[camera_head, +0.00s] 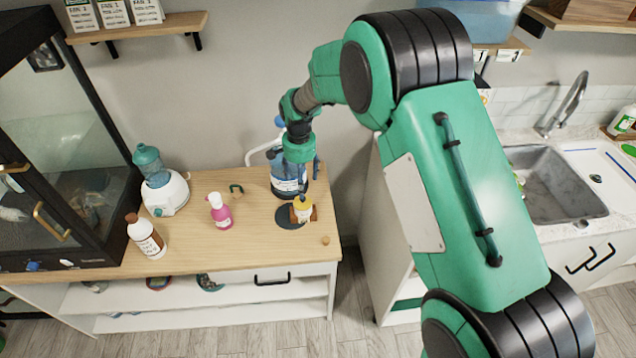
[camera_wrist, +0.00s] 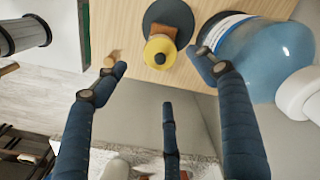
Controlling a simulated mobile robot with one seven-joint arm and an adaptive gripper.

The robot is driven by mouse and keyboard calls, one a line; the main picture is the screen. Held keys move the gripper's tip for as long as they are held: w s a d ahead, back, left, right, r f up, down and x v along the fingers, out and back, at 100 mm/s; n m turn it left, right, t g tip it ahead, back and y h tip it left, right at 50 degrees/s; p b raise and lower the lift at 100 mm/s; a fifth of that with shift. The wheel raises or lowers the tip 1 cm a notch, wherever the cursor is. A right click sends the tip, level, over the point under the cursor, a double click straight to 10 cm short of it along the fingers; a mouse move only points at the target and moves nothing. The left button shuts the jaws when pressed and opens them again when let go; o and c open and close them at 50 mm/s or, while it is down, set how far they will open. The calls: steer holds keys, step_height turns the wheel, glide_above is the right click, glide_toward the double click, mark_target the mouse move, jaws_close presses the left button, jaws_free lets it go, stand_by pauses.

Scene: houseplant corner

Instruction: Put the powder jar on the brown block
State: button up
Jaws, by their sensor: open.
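The powder jar, a small white jar with a yellow lid (camera_head: 302,203), is near the right front of the wooden counter. The brown block (camera_head: 314,212) shows on both sides of the jar's lower part. In the wrist view the yellow lid (camera_wrist: 160,52) overlaps the block (camera_wrist: 172,32), and the jar appears to rest on it; the contact is hidden. My gripper (camera_head: 302,182) is above and behind the jar in the head view. Its dark blue fingers are spread and empty in the wrist view (camera_wrist: 162,72), apart from the jar.
A large blue bottle (camera_head: 287,186) stands close behind. A pink bottle (camera_head: 220,212), a white bottle (camera_head: 147,238) and a white appliance (camera_head: 168,197) stand left. A small wooden piece (camera_head: 325,240) lies near the front right edge.

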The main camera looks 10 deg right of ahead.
steer(key=s+d+r+n+t, duration=0.1)
steer(key=s+d+r, duration=0.35)
steer(key=r, duration=0.45)
steer(key=s+d+r+n+t, duration=0.1)
steer(key=s+d+r, duration=0.2)
steer(key=s+r, duration=0.4)
steer(key=s+d+r+n+t, duration=0.1)
steer(key=s+d+r, duration=0.35)
steer(key=r, duration=0.55)
steer(key=s+d+r+n+t, duration=0.1)
steer(key=s+d+r, duration=0.1)
steer(key=s, duration=0.6)
steer(key=s+d+r+n, duration=0.1)
steer(key=s+d, duration=0.1)
steer(key=s, duration=0.6)
steer(key=s+d+r+n+t, duration=0.1)
steer(key=s+d+r, duration=0.1)
steer(key=s, duration=0.6)
steer(key=shift+s+r+n+t, duration=0.3)
steer(key=shift+n, duration=0.1)
